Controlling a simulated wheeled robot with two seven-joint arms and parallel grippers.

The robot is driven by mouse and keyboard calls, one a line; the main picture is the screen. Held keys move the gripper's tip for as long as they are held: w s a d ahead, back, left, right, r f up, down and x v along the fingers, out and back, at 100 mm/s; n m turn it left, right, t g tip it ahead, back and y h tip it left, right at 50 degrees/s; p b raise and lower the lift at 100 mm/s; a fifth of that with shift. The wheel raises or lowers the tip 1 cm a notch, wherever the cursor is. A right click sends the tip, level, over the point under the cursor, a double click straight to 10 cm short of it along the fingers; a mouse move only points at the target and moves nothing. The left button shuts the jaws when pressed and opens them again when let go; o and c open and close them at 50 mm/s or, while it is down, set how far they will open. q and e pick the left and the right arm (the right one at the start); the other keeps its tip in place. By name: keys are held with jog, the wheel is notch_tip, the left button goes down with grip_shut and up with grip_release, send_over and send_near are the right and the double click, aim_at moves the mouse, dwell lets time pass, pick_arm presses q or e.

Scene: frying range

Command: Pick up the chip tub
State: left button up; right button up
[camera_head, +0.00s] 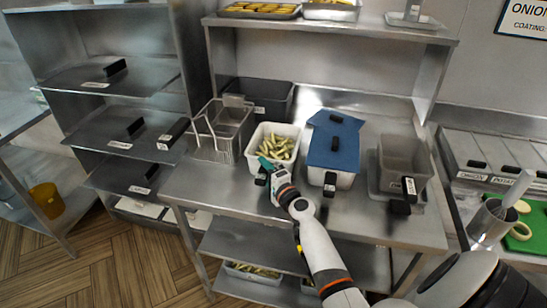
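The chip tub (291,155) is a white open container full of pale cut chips, on the steel worktop in the middle of the head view. My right gripper (266,168) reaches in from the lower right and is at the tub's front edge, by a small black part that looks like its handle. The gripper covers part of the tub's front wall. The fingers are too small and hidden to tell whether they are open or shut on it. The tub appears to sit on the worktop. My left gripper is not in view.
A wire fry basket (222,131) stands left of the tub, and a blue-lidded white tub (333,150) stands close on its right. A dark bin (259,97) is behind. A grey container (403,160) stands further right. An upper shelf (340,25) overhangs the back.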

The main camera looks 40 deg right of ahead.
jog(key=shift+w, duration=0.1)
grip_shut()
jog(key=shift+r, duration=0.2)
